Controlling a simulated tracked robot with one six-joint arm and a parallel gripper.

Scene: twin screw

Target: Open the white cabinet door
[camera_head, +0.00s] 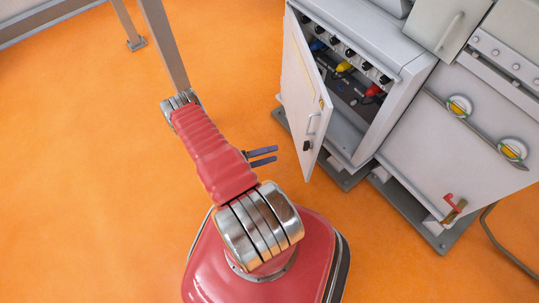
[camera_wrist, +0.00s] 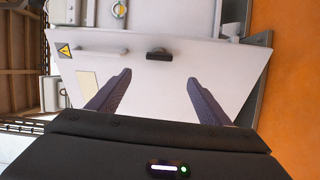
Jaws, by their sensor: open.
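The white cabinet door (camera_head: 303,90) stands ajar in the head view, swung out to the left of the cabinet (camera_head: 383,108). It has a pale bar handle (camera_head: 312,124) and a black latch (camera_head: 306,146) below it. My gripper (camera_head: 264,157) is open and empty, just left of the door's lower free edge and apart from it. In the wrist view the door (camera_wrist: 200,80) lies ahead of my gripper (camera_wrist: 157,80). The bar handle (camera_wrist: 93,50) is beyond the left finger and the black latch (camera_wrist: 159,54) lies between the fingertips' directions. Neither is between the fingers.
Inside the cabinet are red, yellow and blue connectors (camera_head: 343,67). A second cabinet (camera_head: 450,130) with round dials and a red lever (camera_head: 449,198) stands to the right. A grey post (camera_head: 163,45) rises at upper left. The orange floor (camera_head: 90,160) on the left is clear.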

